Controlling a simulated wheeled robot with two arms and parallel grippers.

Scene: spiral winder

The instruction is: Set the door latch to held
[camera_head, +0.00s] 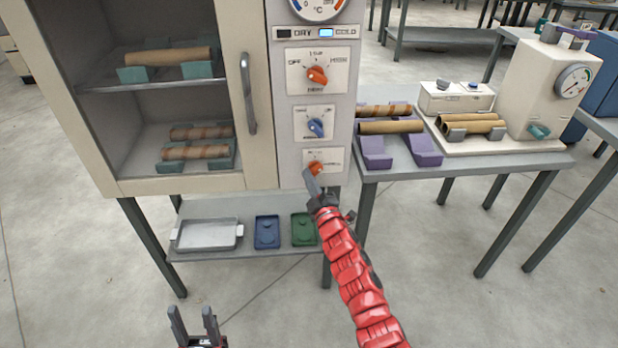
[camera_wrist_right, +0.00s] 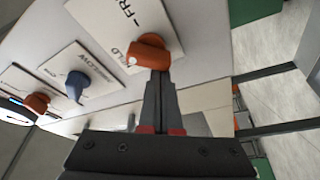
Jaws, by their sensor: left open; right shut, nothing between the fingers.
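The door latch knob (camera_head: 316,168) is orange and sits on the lowest plate of the cabinet's control panel. It also shows in the right wrist view (camera_wrist_right: 150,52), where a pale mark at its end lies beside lettering ending in "ELD"; "FR" lettering is farther up the plate. My right gripper (camera_head: 309,177) is shut and empty, its tips at the knob's lower edge; I cannot tell whether they touch it. My left gripper (camera_head: 194,318) is open and empty, low in the head view, away from the panel. The glazed cabinet door (camera_head: 262,150) looks closed.
Above the latch are a blue knob (camera_head: 316,127) and an orange knob (camera_head: 317,75). A vertical door handle (camera_head: 248,95) stands left of the panel. A purple rack (camera_head: 376,152) with brown tubes is on the table to the right. Trays (camera_head: 207,236) lie on the lower shelf.

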